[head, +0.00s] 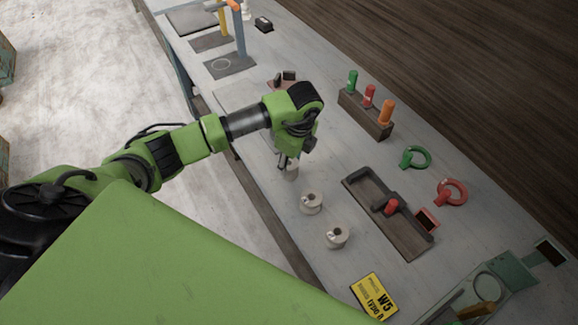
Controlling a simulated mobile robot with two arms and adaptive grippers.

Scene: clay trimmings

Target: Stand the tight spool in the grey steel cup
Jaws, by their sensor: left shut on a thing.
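My left gripper (285,162) points down, shut on a pale spool (291,173) that is partly hidden by the fingers. I cannot tell whether this spool still touches the table. Two more pale spools stand upright in line with it, one nearer (311,204) and one nearer still (337,236). From here I cannot tell how tightly each is wound. I cannot make out the grey steel cup; my left arm and wrist cover part of the table. My right gripper is out of view.
A dark divided tray (405,239) lies right of the spools. A wooden block (362,117) holds green, red and orange pegs. Green (416,158) and red (452,192) rings lie farther right. A yellow sign (374,297) is at the near edge. Upright posts stand at the far end.

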